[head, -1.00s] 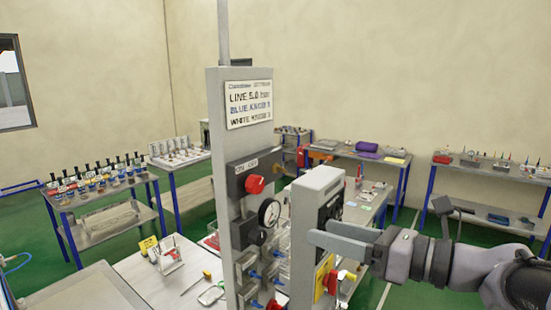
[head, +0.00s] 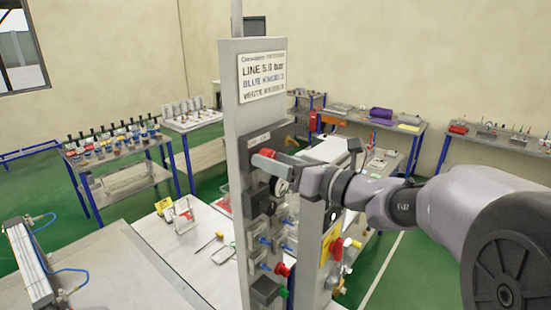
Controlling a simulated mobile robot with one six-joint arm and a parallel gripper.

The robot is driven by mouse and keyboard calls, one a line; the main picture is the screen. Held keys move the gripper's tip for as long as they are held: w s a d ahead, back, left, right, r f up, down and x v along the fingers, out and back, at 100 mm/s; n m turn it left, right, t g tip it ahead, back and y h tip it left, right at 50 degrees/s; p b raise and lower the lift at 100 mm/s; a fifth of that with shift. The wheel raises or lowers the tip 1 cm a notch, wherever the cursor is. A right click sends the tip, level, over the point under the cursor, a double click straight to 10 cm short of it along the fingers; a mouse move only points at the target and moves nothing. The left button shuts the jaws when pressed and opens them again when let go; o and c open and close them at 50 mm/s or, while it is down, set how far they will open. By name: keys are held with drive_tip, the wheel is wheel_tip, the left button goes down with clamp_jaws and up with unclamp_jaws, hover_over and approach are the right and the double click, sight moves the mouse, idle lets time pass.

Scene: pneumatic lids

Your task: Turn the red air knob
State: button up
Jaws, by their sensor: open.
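The red air knob (head: 267,153) is on a dark block beneath a small white label, on the upper part of a grey upright panel (head: 240,75). Only part of its red shows, above and beside the grey fingers. My gripper (head: 264,161) is open with its fingertips right at the knob, reaching in from the right. I cannot tell whether the fingers are touching the knob. A round gauge (head: 281,186) sits just below the fingers and is partly covered.
Another red knob (head: 283,269) is lower on the panel, near blue fittings. A second grey post with yellow and red parts (head: 334,244) stands close on the right, under my arm. A bench (head: 110,262) fills the lower left.

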clamp_jaws()
drive_tip(key=shift+f+n+b, duration=0.1)
drive_tip(key=shift+n+b, duration=0.2)
drive_tip(key=shift+b, duration=0.2)
drive_tip(key=n+b, duration=1.7)
drive_tip(key=b, duration=0.4)
drive_tip(key=shift+d, duration=0.1)
drive_tip(key=shift+n, duration=0.3)
